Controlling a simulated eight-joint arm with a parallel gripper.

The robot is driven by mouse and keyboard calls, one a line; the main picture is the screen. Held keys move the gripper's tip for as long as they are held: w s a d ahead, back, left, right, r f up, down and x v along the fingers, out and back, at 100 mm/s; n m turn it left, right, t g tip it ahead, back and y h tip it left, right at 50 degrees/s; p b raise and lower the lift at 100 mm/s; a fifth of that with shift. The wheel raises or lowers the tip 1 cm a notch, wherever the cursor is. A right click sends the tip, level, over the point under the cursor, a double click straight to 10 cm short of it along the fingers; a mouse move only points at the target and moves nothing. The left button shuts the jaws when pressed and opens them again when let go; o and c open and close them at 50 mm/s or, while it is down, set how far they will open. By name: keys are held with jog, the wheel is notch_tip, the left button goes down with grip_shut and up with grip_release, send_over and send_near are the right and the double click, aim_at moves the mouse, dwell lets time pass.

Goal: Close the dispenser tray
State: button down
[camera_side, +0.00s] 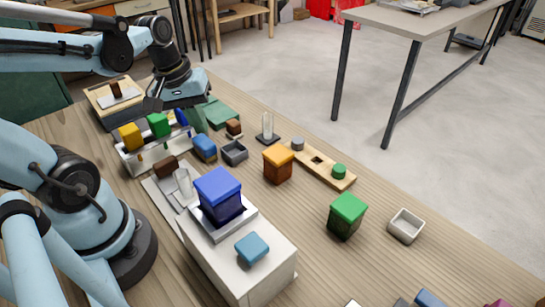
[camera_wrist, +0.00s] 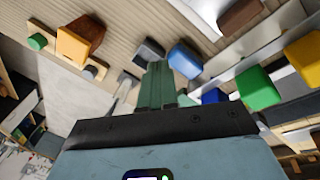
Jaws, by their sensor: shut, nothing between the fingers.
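A white dispenser box (camera_side: 245,265) stands at the front of the table, with a dark blue lidded container (camera_side: 219,195) and a light blue button-like block (camera_side: 252,247) on top. A flat grey tray (camera_side: 165,198) sticks out at its far left side, with a clear upright piece (camera_side: 184,184) and a brown block (camera_side: 165,166) at it. I cannot tell how far the tray is out. My gripper (camera_side: 213,113) is behind the tray, apart from it, near the rack. Its green fingers (camera_wrist: 157,72) are together and empty in the wrist view.
A white rack (camera_side: 150,155) holds yellow, green and blue lidded pieces. A blue block (camera_side: 204,148) and dark grey bin (camera_side: 234,153) lie near my gripper. Orange (camera_side: 278,165) and green (camera_side: 346,215) containers, a wooden strip (camera_side: 322,165) and a white bin (camera_side: 406,226) stand right.

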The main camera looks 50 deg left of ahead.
jog(key=s+a+n+g+h, duration=0.2)
jog(key=s+a+n+h, duration=0.25)
jog(key=n, duration=0.45)
jog(key=shift+y, duration=0.45)
jog(key=shift+s+a+x, duration=0.15)
jog(key=shift+a+x, duration=0.05)
jog(key=shift+x, duration=2.35)
jog(key=shift+s+a+x, duration=0.1)
jog(key=shift+a+x, duration=0.05)
jog(key=shift+x, duration=2.4)
jog(key=shift+f, duration=0.15)
jog(key=shift+d, duration=0.1)
jog(key=d, duration=1.1)
jog(key=shift+s+d, duration=0.1)
jog(key=shift+d, duration=0.25)
jog(key=shift+a, duration=0.1)
